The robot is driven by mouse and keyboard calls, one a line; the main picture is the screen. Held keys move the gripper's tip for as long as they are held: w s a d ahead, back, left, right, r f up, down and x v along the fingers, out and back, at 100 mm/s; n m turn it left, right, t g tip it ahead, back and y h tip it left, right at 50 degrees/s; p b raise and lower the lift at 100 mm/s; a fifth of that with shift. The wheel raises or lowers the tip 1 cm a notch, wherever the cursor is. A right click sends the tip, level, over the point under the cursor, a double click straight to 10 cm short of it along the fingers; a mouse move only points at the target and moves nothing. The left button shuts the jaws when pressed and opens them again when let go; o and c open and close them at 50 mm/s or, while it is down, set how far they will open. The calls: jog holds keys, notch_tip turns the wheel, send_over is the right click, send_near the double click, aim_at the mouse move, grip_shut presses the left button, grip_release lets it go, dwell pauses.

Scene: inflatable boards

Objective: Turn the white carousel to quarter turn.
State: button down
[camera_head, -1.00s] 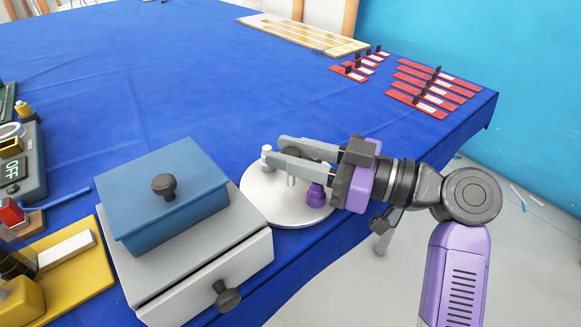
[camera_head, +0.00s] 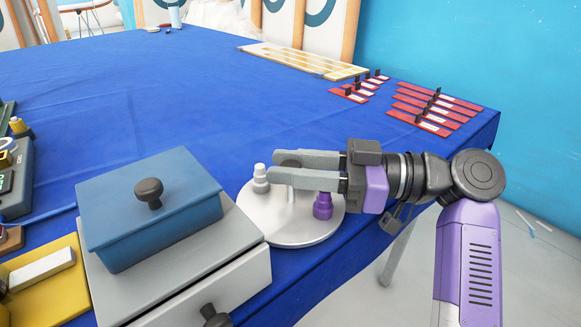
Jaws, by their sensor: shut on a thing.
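The white carousel (camera_head: 290,236) is a flat round disc lying on the blue table beside the grey drawer box. A pale grey-white peg (camera_head: 260,180) stands at its far left edge. A purple peg (camera_head: 323,207) stands on its right side. A thin white post (camera_head: 290,195) shows near the middle, below my gripper's fingers. My gripper (camera_head: 278,168) reaches in from the right, low over the far part of the disc, with its fingers nearly together. It is shut on a part of the carousel that the fingers mostly hide. The pale peg's tip is just left of the fingertips.
A grey drawer box (camera_head: 200,285) with a blue lidded box (camera_head: 165,220) on top stands close at the left. Red strips with black knobs (camera_head: 435,105) and a pale board (camera_head: 300,60) lie farther back. The table's middle is clear.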

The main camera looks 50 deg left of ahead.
jog(key=c, duration=1.1)
grip_release()
send_over(342, 205)
jog(key=shift+a, duration=0.1)
